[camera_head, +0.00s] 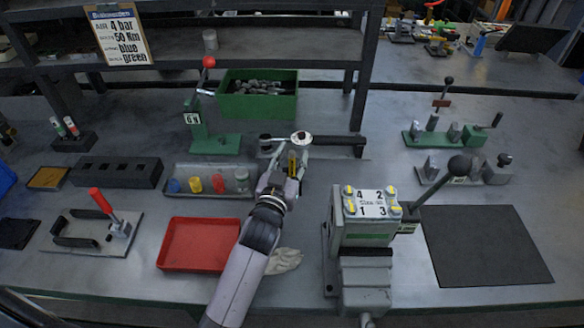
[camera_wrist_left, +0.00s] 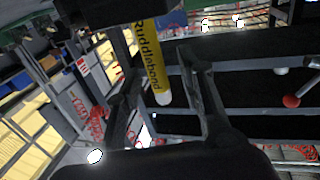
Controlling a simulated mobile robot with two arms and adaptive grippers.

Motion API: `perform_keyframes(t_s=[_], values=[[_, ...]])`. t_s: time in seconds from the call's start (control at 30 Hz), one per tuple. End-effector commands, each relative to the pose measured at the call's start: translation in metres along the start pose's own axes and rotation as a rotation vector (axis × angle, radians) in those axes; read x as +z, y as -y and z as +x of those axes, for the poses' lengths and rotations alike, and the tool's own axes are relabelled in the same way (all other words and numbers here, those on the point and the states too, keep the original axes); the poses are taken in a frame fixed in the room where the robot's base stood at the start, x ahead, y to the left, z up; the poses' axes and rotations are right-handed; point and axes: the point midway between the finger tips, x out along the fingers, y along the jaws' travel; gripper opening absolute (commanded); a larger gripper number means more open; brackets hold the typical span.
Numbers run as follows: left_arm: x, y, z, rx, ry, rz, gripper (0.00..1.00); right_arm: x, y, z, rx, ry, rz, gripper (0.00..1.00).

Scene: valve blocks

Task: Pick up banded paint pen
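A pen with a yellow label and dark lettering reading like "Ruddleband" (camera_wrist_left: 150,62) is between the two fingers of my left gripper (camera_wrist_left: 160,75) in the left wrist view. Its pale rounded end points down in that view. My right gripper is not in view.
A grey tray (camera_head: 210,167) with coloured pieces, a red tray (camera_head: 190,262), a torque wrench (camera_head: 335,141) and a vise block (camera_head: 365,232) are near my left arm. A dark mat (camera_head: 487,245) is clear.

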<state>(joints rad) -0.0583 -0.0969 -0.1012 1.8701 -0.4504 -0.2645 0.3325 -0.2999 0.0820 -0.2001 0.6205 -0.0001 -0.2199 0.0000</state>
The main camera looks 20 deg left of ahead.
Motion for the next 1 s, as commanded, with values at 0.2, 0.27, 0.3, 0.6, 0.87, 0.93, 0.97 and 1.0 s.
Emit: perform_keyframes(t_s=[0.2,0.27,0.3,0.6,0.87,0.93,0.97,1.0], values=[[0.0000,-0.0001,-0.0003,0.000,0.000,0.000,0.20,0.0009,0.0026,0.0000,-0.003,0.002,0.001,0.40],[0.0000,-0.0001,-0.0003,0.000,0.000,0.000,0.15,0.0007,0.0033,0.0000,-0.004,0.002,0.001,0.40],[0.0000,-0.0001,-0.0003,0.000,0.000,0.000,0.13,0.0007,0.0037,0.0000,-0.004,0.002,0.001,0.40],[0.0000,-0.0002,-0.0004,0.000,0.000,0.000,0.00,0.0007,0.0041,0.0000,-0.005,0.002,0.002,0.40],[-0.0012,-0.0002,-0.0003,0.000,-0.001,0.000,0.00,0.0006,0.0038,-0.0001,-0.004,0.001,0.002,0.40],[-0.0041,-0.0001,-0.0002,0.000,-0.002,0.000,0.00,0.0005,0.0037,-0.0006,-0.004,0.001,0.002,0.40],[-0.0059,-0.0001,-0.0001,0.000,-0.002,0.000,0.00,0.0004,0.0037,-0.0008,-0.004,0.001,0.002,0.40],[-0.0088,0.0000,0.0000,0.000,-0.002,0.001,0.00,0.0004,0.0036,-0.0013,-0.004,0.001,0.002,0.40]])
